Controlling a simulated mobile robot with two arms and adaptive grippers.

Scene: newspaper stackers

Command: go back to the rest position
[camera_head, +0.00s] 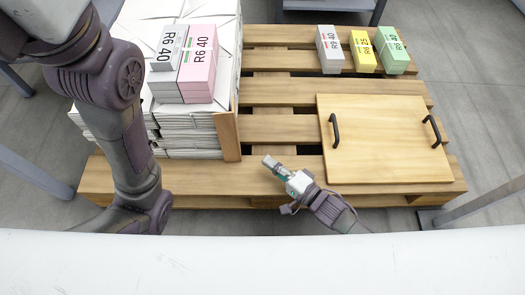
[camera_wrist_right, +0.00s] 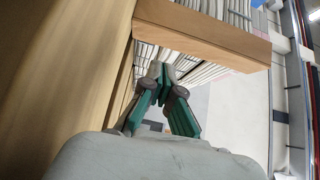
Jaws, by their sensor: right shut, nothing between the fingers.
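My right gripper (camera_head: 270,162) is over the front part of the wooden pallet (camera_head: 110,180), just right of the stack's wooden side board. Its fingers are shut and empty. In the right wrist view the green-sided fingertips (camera_wrist_right: 160,76) meet in front of the newspaper stack and a wooden board edge. My left arm reaches down from the top left, in front of the stack; its gripper does not show.
A tall newspaper stack (camera_head: 185,140) stands on the pallet's left, with pink (camera_head: 198,75) and grey (camera_head: 168,47) labelled blocks on top. A board with two black handles (camera_head: 383,140) lies at right. Grey (camera_head: 329,50), yellow (camera_head: 363,52) and green (camera_head: 391,50) blocks sit behind.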

